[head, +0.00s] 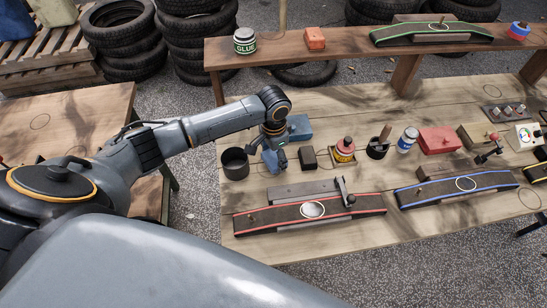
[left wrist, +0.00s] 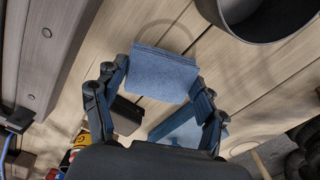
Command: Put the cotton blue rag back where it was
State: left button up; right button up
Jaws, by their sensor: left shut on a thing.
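The blue rag (left wrist: 165,72) is a folded, flat-sided bundle between the two fingers of my left gripper (left wrist: 160,84) in the left wrist view. In the head view my left gripper (head: 274,149) points down over the left part of the workbench, shut on the rag (head: 270,161). The rag is just right of a dark round cup (head: 235,164) and left of a small dark block (head: 308,158). I cannot tell whether the rag touches the bench top. My right gripper is not in view.
A blue block-like thing (head: 299,127) lies behind my gripper. A red-edged belt unit (head: 275,214) with a grey bar is in front. A yellow-red bottle (head: 344,150), a dark holder (head: 377,150) and a red box (head: 437,140) stand to the right. A raised shelf (head: 350,45) runs behind.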

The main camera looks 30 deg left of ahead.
aim_at(274, 158)
pick_arm(q)
jog(key=shift+f, duration=0.65)
jog(key=shift+f, duration=0.2)
jog(key=o, duration=1.1)
jog(key=shift+o, duration=0.2)
jog(key=shift+r, duration=0.1)
notch_tip(274, 158, up, 12)
jog(key=shift+r+b, duration=0.15)
jog(key=shift+b, duration=0.2)
